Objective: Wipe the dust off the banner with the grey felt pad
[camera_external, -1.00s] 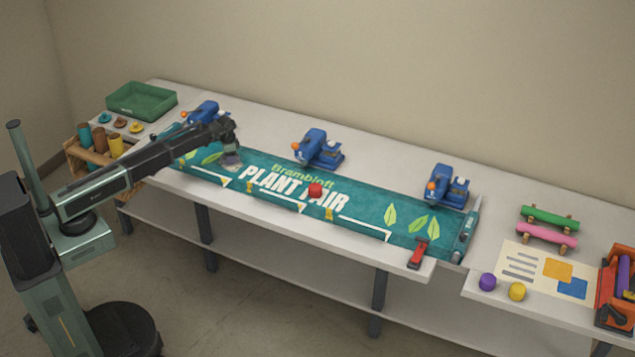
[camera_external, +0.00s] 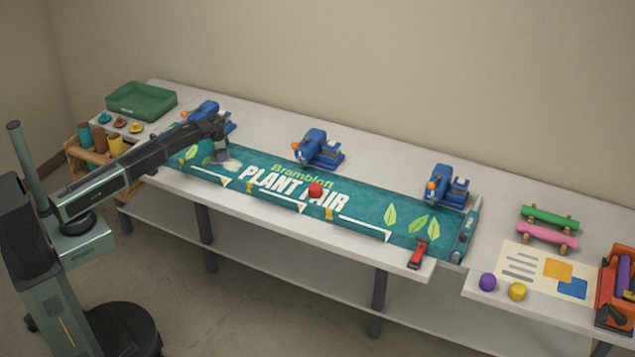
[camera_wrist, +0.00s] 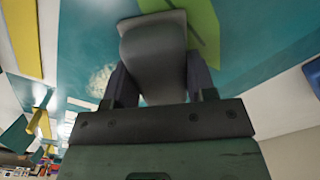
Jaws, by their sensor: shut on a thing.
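A pale patch of dust (camera_wrist: 102,78) lies on the banner left of the pad in the wrist view. A pale patch also shows beside the gripper in the outside view (camera_external: 232,165).
Blue clamp-like devices (camera_external: 318,148) stand along the back edge. A red clip (camera_external: 418,253) is at the front right. A green tray (camera_external: 141,100) stands at the far left. The table behind the banner is mostly clear.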

